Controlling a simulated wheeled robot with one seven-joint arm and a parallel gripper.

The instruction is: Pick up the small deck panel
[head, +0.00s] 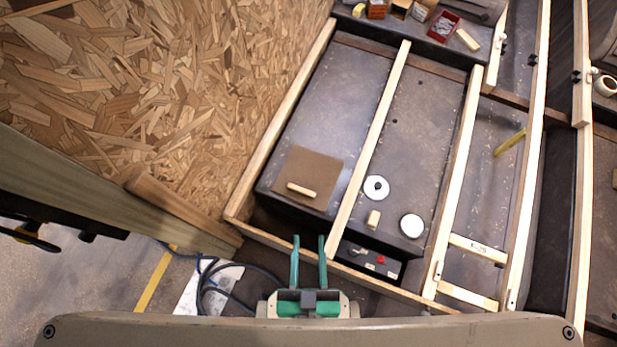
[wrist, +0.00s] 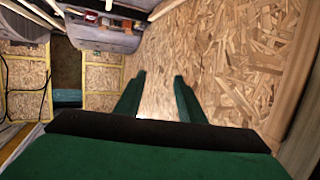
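The small deck panel looks to be the brown, roughly square board (head: 318,166) lying on the dark grey surface in the left bay of the wooden frame. A short pale wooden bar (head: 301,190), like a handle, lies across its near part. My gripper (head: 309,238) is at the bottom of the head view, nearer to me than the panel and apart from it. Its two green fingers are spread with nothing between them. In the wrist view my gripper (wrist: 158,74) is also open and empty, facing chipboard. I cannot make out the panel in the wrist view.
Pale wooden rails (head: 369,145) divide the bays. White discs (head: 376,188) and a small wood block (head: 374,218) lie right of the panel. A chipboard wall (head: 150,90) stands on the left. A box with a red knob (head: 381,260) sits near my gripper.

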